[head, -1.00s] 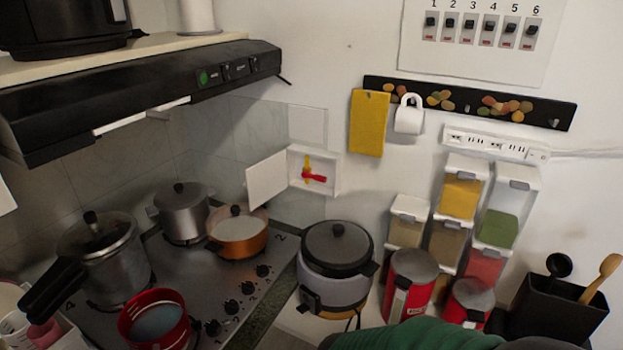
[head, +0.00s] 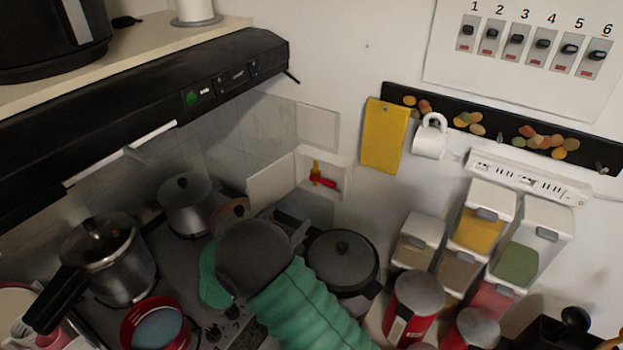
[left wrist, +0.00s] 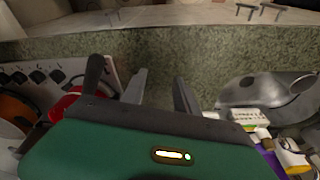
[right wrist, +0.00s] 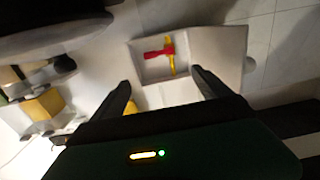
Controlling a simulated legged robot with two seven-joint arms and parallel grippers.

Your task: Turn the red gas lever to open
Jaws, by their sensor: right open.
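The red gas lever (head: 323,180) is on a yellow pipe (head: 316,167) inside a small white wall box (head: 341,165) whose door (head: 271,185) stands open to the left. In the right wrist view the red lever (right wrist: 154,54) lies across the yellow pipe (right wrist: 169,66), beyond my fingertips. My right gripper (right wrist: 160,78) is open and empty, facing the box. In the head view the right arm's green sleeve and dark hand are below the box, over the stove, with the fingers hard to make out. My left gripper (left wrist: 158,78) is open and empty in the left wrist view, near a speckled counter edge.
The stove (head: 173,260) holds several pots, including a pressure cooker (head: 105,260) and a red pan (head: 155,325). A rice cooker (head: 341,262), red canisters (head: 415,305) and spice dispensers (head: 480,230) stand right. A black range hood (head: 150,120) hangs upper left.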

